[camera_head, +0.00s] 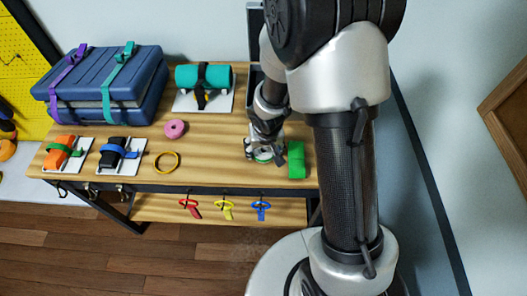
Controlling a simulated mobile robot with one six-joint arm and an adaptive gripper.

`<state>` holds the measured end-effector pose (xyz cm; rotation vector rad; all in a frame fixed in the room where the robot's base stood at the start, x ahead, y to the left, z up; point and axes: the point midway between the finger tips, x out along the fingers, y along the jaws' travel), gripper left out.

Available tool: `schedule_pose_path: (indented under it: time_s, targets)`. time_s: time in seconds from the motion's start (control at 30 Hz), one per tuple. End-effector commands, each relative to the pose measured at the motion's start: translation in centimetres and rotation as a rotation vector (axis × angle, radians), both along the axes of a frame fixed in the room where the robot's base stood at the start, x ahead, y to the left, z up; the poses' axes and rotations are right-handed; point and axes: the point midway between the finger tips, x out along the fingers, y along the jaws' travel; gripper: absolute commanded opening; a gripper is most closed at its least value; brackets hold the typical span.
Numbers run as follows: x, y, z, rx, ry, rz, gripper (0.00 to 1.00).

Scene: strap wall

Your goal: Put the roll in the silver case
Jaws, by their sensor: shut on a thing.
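My gripper (265,153) is over the right front part of the table, pointing down. It is shut on a small round green-and-pale thing (264,158), which looks like a roll; the fingers hide most of it. I cannot tell whether it touches the table. A pink roll (175,128) lies on the table to the left of my gripper. A grey open case (254,76) stands at the back right, behind my gripper.
A blue case with straps (103,85), a strapped teal roll (203,77), two strapped items on white plates (67,153) and a yellow ring (167,162) are to the left. Clips (225,208) hang along the front edge.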

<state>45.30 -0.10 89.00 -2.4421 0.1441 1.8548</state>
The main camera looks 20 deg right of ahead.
Motion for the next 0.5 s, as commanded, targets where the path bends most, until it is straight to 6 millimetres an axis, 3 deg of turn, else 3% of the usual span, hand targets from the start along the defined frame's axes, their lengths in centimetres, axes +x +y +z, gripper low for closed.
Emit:
schedule_pose_path:
  time_s: [0.3,0.5]
  targets:
    - [0.0,0.0,0.1,0.0,0.001,0.001,0.35]
    - [0.0,0.0,1.3,0.0,0.0,0.0,0.35]
